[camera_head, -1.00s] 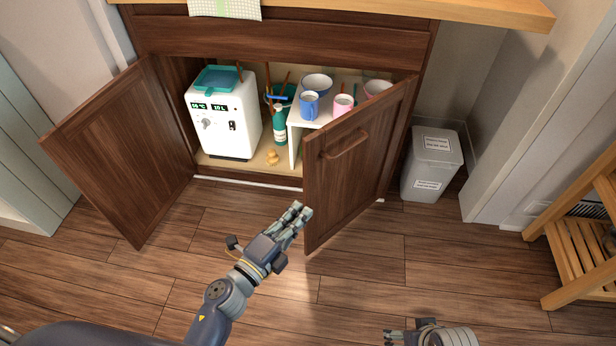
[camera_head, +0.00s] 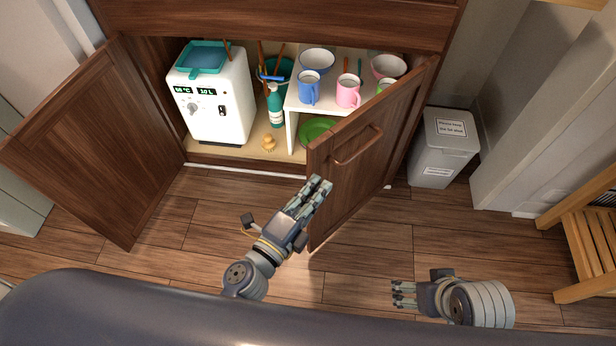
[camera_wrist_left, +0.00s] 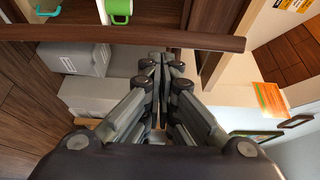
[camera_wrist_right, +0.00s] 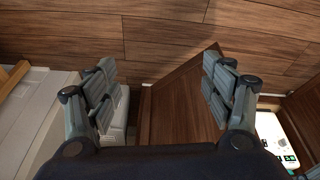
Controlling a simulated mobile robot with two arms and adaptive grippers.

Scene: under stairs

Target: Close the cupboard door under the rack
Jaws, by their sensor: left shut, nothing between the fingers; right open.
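The cupboard has two dark wooden doors, both standing open. The right door (camera_head: 375,145), with a bar handle (camera_head: 357,146), swings out in front of a white rack (camera_head: 293,108) holding mugs and bowls. The left door (camera_head: 100,145) is open wide to the left. My left gripper (camera_head: 319,188) is shut and empty, its fingertips by the right door's free edge; I cannot tell if they touch. In the left wrist view its fingers (camera_wrist_left: 160,60) are together. My right gripper (camera_head: 398,293) is open and empty, low over the floor, apart from the door, which shows beyond its fingers (camera_wrist_right: 160,75).
A white appliance (camera_head: 218,105) with a teal top, a teal bottle (camera_head: 275,105) and a green plate (camera_head: 318,130) are inside the cupboard. A grey bin (camera_head: 442,150) stands right of the right door. A wooden shelf (camera_head: 585,245) is at far right. The floor before the doors is clear.

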